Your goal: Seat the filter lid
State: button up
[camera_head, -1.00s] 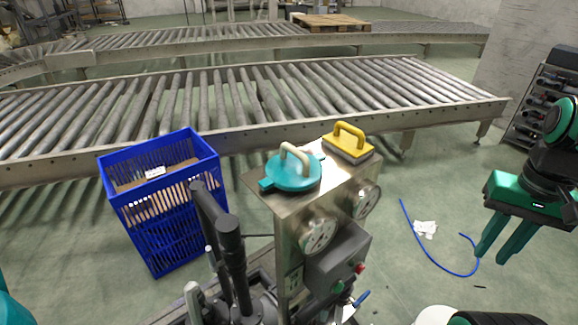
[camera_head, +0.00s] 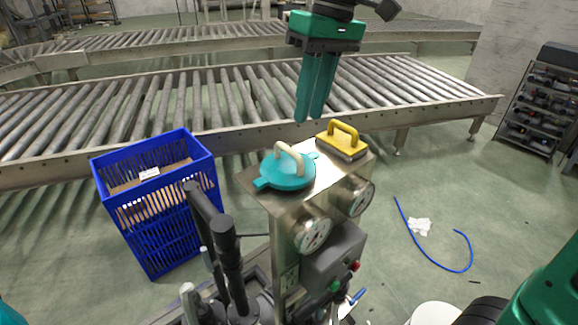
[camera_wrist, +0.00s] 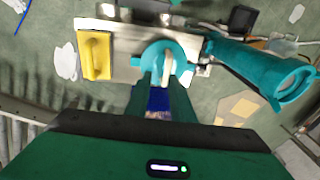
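A round teal lid (camera_head: 285,178) with a beige arched handle (camera_head: 291,155) lies on the left part of the metal cabinet's top (camera_head: 328,176). I cannot tell whether it is fully seated. A yellow-handled block (camera_head: 342,145) stands to its right on the same top. My gripper (camera_head: 309,118) points down, above and behind the cabinet on the conveyor side, apart from the lid. In the wrist view the lid (camera_wrist: 150,61) and its handle show just beyond the fingertips. A gap shows between the fingers, with nothing held.
A blue crate (camera_head: 160,220) with brown contents stands on the floor left of the cabinet. Roller conveyors (camera_head: 180,105) run behind. Gauges (camera_head: 313,234) are on the cabinet's front. A blue hose (camera_head: 440,262) and white scraps (camera_head: 419,226) lie on the floor at right.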

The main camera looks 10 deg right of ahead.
aim_at(288, 150)
jog(key=shift+n, duration=0.3)
jog(key=a+f, duration=0.1)
jog(key=f, duration=0.2)
jog(key=a+f, duration=0.1)
jog(key=shift+a+f, duration=0.3)
jog(key=shift+f, duration=0.05)
jog(key=shift+w+a+f, duration=0.1)
jog(key=shift+a+f, duration=0.15)
jog(key=shift+f, duration=0.6)
jog(key=shift+a+f, duration=0.2)
jog(key=shift+f, duration=0.7)
jog(key=shift+w+a+f, duration=0.1)
jog(key=shift+a+f, duration=0.15)
jog(key=shift+f, duration=0.6)
grip_shut()
